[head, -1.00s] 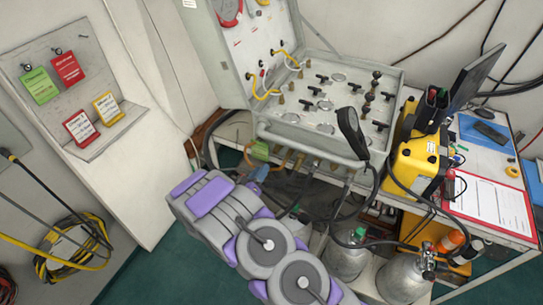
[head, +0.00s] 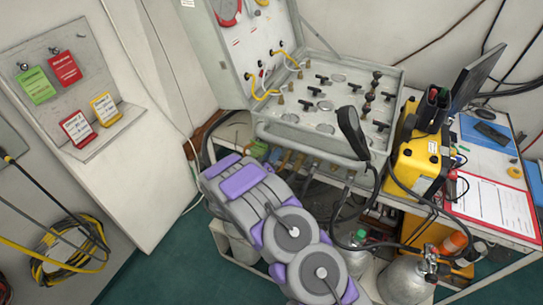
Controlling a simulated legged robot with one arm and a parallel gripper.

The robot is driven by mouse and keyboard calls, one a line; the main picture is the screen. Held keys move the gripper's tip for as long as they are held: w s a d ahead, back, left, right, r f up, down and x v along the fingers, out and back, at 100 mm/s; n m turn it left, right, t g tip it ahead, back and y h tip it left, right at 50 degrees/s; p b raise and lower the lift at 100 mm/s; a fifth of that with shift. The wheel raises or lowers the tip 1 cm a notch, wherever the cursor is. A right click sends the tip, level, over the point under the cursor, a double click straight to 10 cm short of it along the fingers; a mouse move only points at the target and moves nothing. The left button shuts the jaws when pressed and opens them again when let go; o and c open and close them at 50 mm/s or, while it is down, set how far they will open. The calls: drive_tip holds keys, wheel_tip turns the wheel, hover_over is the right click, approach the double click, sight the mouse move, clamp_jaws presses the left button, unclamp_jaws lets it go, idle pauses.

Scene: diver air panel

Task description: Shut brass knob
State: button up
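The grey diver air panel (head: 268,131) stands open on the bench, its lid tilted up at the back. Its face carries several black T-handles (head: 321,79) and round gauges. Small brass-coloured knobs or fittings stand on the left of the face, one of them a brass knob (head: 281,98) near the front left. I cannot tell which one the task means. Dark brown knobs (head: 370,96) stand in a row at the right. My grey and purple arm is in front of the bench, below the panel. My gripper cannot be made out; the arm's far end lies under the panel's front edge.
A black handset (head: 352,132) hangs over the panel's front right. A yellow case (head: 418,160), a monitor (head: 474,76) and a clipboard (head: 492,205) are on the right. Gas cylinders (head: 403,279) stand below. Hoses hang in front of the bench.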

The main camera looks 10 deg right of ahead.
drive_tip(key=shift+c, duration=0.4)
clamp_jaws()
drive_tip(key=shift+m, duration=0.4)
drive_tip(key=shift+s+m+b, duration=0.1)
drive_tip(key=shift+m+b, duration=0.65)
drive_tip(key=shift+m, duration=5.75)
